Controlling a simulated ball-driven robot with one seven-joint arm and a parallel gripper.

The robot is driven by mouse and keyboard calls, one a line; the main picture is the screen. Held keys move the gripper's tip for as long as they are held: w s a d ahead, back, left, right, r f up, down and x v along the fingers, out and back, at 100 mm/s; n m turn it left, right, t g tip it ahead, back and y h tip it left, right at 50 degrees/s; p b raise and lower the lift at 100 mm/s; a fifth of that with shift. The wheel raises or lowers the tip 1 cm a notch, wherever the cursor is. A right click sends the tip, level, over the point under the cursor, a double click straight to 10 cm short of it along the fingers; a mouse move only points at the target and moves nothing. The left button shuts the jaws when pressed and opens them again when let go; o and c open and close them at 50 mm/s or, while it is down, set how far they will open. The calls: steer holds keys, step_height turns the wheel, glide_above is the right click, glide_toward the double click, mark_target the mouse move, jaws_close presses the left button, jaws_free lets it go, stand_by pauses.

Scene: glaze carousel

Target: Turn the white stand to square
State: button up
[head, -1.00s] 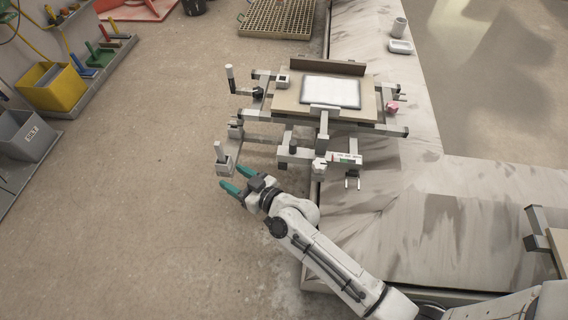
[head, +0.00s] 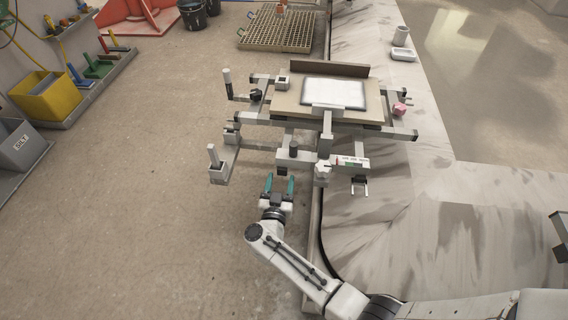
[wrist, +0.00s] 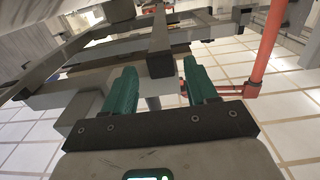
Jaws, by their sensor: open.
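The pale stand (head: 262,118) is a frame of light grey bars at the edge of the stone-topped track. It bears a tan board (head: 285,106) with a white slab (head: 334,92) on it. My gripper (head: 280,180) is open and empty, just in front of the stand's near bars. In the wrist view its green fingers (wrist: 160,85) point toward grey bars (wrist: 161,45); contact cannot be told.
The marbled track top (head: 410,215) lies to the right and holds a cup (head: 402,37) and a small white dish (head: 403,54). A slatted pallet (head: 276,32) is behind. Yellow (head: 52,97) and grey (head: 18,145) bins stand at far left. The floor left of the stand is clear.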

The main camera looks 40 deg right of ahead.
mark_target(284, 161)
steer(key=b+x, duration=0.2)
steer(key=x, duration=0.6)
steer(key=shift+w+d+b, duration=0.1)
steer(key=shift+b, duration=0.25)
steer(key=shift+c, duration=0.3)
jaws_close()
